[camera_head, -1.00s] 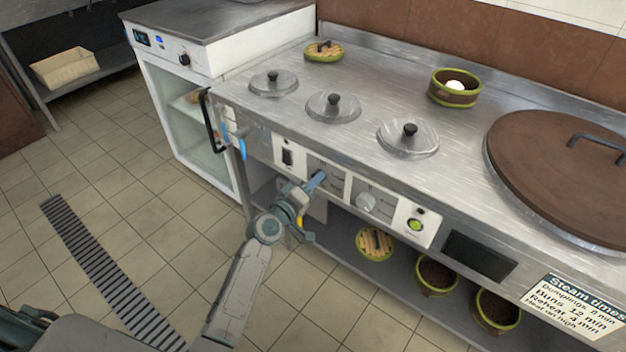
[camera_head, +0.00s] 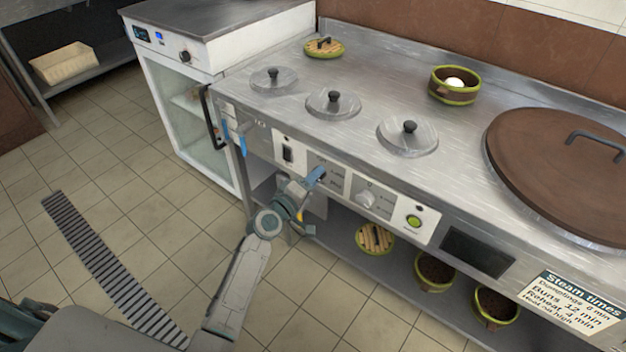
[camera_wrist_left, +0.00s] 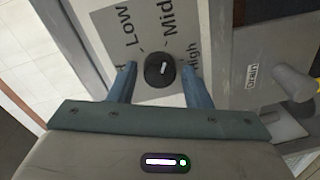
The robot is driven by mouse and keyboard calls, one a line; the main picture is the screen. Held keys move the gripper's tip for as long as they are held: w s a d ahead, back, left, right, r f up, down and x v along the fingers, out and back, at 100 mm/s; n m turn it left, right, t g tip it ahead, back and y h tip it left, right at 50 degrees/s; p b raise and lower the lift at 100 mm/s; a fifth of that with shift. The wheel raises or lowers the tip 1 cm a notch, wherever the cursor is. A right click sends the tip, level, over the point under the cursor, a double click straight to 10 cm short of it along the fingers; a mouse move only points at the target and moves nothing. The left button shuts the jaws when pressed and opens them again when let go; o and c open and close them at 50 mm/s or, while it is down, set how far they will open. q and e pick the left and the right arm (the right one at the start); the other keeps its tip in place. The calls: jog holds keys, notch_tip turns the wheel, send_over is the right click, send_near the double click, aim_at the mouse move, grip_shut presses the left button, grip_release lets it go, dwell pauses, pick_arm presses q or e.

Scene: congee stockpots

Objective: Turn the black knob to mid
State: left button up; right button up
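The black knob (camera_wrist_left: 160,70) sits on a pale dial plate printed Low, Mid and High in the left wrist view. Its short white mark slants toward the upper right, on the side of Mid and High; the exact setting is hard to tell. My left gripper (camera_wrist_left: 159,72) is open, with one finger on each side of the knob and a visible gap on both sides. In the head view my left gripper (camera_head: 318,175) is at the stove's front panel and hides the knob. My right gripper is not in view.
A black handle (camera_head: 210,120) sticks out further left. Bowls stand on the shelf below.

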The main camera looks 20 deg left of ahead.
pick_arm(q)
jog(key=shift+o, duration=0.7)
jog(key=v, duration=1)
jog(key=shift+s+a, duration=0.15)
jog(key=shift+s, duration=0.25)
